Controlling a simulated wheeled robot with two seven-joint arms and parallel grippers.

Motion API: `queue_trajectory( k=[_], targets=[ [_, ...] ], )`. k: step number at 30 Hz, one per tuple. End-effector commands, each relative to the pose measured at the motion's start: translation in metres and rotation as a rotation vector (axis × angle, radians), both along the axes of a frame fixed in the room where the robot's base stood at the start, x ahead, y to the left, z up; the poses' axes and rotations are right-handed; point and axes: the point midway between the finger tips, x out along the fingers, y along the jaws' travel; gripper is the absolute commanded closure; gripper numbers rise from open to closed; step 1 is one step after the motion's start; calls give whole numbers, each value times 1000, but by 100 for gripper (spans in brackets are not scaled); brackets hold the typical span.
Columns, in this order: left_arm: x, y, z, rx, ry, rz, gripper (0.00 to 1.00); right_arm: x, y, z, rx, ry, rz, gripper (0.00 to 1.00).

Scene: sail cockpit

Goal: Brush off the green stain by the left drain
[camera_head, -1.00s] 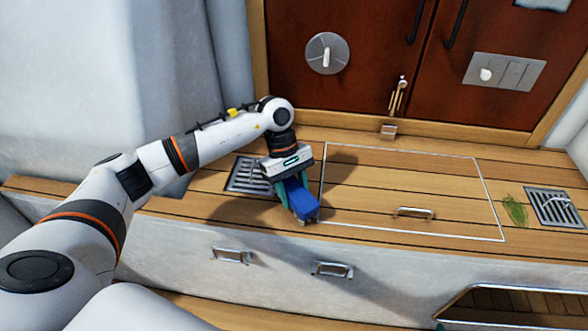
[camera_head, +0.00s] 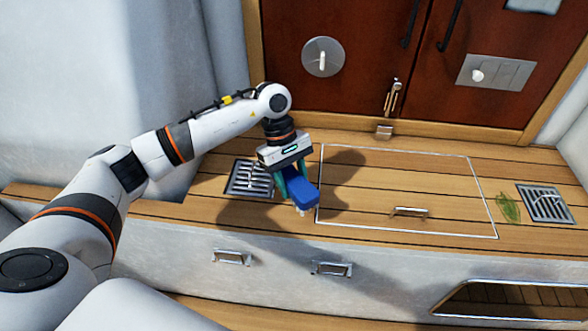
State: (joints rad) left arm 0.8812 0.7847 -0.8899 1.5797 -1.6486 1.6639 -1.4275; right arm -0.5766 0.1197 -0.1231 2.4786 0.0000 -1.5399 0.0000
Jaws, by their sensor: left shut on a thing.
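My left gripper (camera_head: 296,186) is shut on a blue brush (camera_head: 301,194), held over the wooden bench to the right of the left drain (camera_head: 248,179). The brush is tilted, and its pale underside shows at the lower end. Whether it touches the wood I cannot tell. The left drain is a metal grate, partly covered by the gripper. No green stain shows beside the left drain; the gripper and brush hide part of the wood there. A green stain (camera_head: 508,207) lies just left of the right drain (camera_head: 547,204). My right gripper is not in view.
A hatch outlined in white with a metal handle (camera_head: 410,212) lies in the bench middle. Red-brown doors (camera_head: 335,95) stand behind with a latch (camera_head: 393,98). Two metal handles (camera_head: 231,257) sit on the front face.

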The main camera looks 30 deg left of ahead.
Motion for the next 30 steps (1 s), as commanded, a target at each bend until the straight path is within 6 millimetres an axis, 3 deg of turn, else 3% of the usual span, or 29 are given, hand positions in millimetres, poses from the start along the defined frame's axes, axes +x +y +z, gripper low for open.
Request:
queue_trajectory(
  k=[3, 10, 30],
  targets=[
    [0, -1, 8, 0, -2, 1, 86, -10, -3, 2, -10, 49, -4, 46],
    [-1, -3, 27, 1, -1, 7, 86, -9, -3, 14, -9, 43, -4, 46],
    [-2, -4, 31, 0, 0, 2, 86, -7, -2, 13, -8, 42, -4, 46]
  ],
)
